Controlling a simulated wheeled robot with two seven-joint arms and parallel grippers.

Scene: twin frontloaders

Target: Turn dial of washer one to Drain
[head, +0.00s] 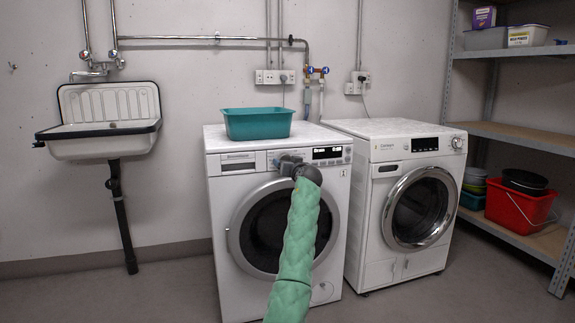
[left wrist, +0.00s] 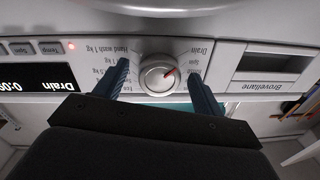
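The left washer (head: 222,185) is white, with a round glass door and a control panel on top. Its display (head: 327,152) reads Drain, also in the left wrist view (left wrist: 45,78), which is upside down. The silver dial (left wrist: 154,82) has a red mark pointing toward the Drain label (left wrist: 199,51). My left gripper (head: 288,162) is at the panel and hides the dial in the head view. In the left wrist view its two fingers (left wrist: 158,90) stand apart on either side of the dial, with visible gaps. My right gripper is not in view.
A second white washer (head: 375,210) stands close on the right. A teal basin (head: 258,124) sits on top of the left washer. A sink (head: 105,140) hangs on the wall at left. A metal shelf (head: 505,130) with a red bucket (head: 507,205) is at right.

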